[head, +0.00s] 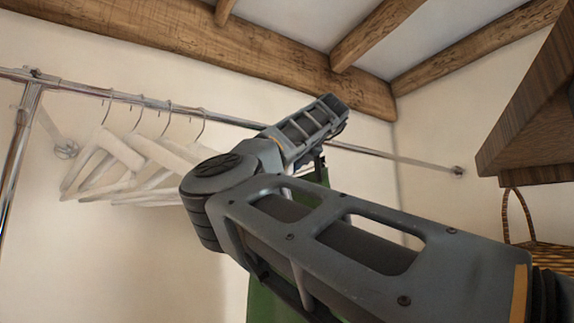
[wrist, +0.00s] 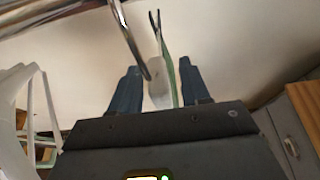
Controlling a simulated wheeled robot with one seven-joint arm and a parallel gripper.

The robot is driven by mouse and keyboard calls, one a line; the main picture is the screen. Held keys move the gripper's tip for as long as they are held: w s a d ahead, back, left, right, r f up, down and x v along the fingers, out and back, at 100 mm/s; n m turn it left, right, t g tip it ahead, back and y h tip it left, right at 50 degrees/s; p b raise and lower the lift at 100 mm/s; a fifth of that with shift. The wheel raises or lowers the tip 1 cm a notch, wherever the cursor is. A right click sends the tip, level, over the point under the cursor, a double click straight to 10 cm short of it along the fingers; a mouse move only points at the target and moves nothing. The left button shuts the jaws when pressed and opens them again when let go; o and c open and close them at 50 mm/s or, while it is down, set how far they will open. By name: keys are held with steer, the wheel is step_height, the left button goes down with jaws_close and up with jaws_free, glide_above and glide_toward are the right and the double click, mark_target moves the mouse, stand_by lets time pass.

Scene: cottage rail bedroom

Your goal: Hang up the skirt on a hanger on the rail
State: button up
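The green skirt (head: 268,303) hangs below and behind my arm in the head view, mostly hidden by it. In the wrist view it is a thin green edge (wrist: 170,68) beside a white hanger (wrist: 157,88), seen nearly edge-on. My gripper (wrist: 160,84) has its two fingers on either side of this hanger and appears shut on it. A metal hook (wrist: 132,42) rises above the hanger towards the rail (wrist: 45,12); whether it sits over the rail is unclear. The rail (head: 240,121) crosses the head view, where the fingers are hidden behind my arm.
Several white hangers (head: 130,160) hang bunched on the rail left of my arm; white hangers (wrist: 42,108) also show close by at the wrist view's left. The rail right of my arm is bare up to the wall. A wooden shelf (head: 530,115) and wicker basket (head: 545,256) are at right.

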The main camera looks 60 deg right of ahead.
steer(key=shift+o, duration=0.5)
steer(key=shift+b+v, duration=0.95)
steer(key=shift+v, duration=2.95)
